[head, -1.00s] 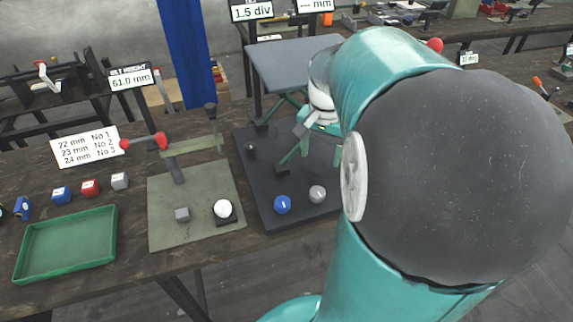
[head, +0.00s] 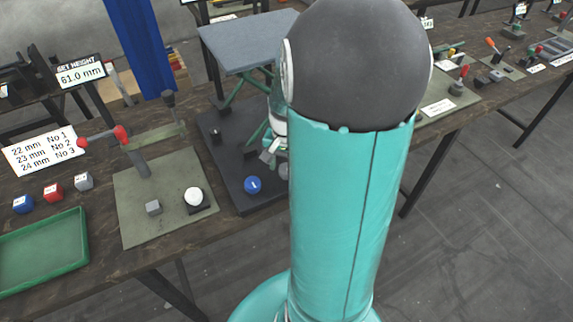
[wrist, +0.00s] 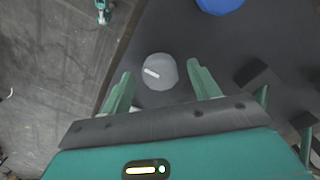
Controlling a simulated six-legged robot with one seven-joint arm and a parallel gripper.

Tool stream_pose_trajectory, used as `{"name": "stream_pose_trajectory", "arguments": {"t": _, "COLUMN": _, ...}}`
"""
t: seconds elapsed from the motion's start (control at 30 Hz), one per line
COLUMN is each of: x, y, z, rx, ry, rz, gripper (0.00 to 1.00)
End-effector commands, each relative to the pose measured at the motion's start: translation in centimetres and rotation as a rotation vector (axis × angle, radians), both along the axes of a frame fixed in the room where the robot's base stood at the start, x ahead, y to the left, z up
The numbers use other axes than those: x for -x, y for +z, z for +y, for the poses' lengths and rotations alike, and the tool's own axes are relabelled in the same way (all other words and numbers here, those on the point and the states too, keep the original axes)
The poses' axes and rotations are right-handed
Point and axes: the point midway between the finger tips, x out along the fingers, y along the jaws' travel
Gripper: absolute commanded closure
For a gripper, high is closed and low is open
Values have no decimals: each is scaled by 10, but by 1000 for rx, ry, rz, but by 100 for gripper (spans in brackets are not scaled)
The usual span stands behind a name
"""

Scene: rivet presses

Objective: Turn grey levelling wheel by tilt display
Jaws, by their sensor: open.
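The grey levelling wheel (wrist: 160,72) is a round knob with a white mark, on the dark base plate of the lift table. In the wrist view it lies between the tips of my gripper (wrist: 158,82), which is open with a finger on either side; I cannot tell whether they touch it. In the head view my gripper (head: 270,153) is low over the plate, and the wheel (head: 284,171) is mostly hidden behind my arm. The blue wheel (head: 253,185) sits left of it, and shows at the top of the wrist view (wrist: 219,4). The tilt display's reading is out of view.
The grey lift platform (head: 245,43) stands over the dark base plate (head: 230,172). Left are a press with a red-ended handle (head: 122,135), a white ball (head: 194,197), a green tray (head: 45,255) and small blocks. The set height display (head: 80,75) reads 61.0 mm.

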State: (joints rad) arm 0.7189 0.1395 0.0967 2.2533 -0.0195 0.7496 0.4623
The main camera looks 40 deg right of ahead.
Motion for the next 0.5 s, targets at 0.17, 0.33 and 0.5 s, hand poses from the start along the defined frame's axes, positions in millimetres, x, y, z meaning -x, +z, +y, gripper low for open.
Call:
{"name": "stream_pose_trajectory", "arguments": {"t": 0.17, "x": 0, "y": -4, "z": 0, "rx": 0, "ry": 0, "rz": 0, "gripper": 39}}
{"name": "stream_pose_trajectory", "arguments": {"t": 0.33, "x": 0, "y": -4, "z": 0, "rx": 0, "ry": 0, "rz": 0, "gripper": 45}}
{"name": "stream_pose_trajectory", "arguments": {"t": 0.5, "x": 0, "y": -3, "z": 0, "rx": 0, "ry": 0, "rz": 0, "gripper": 78}}
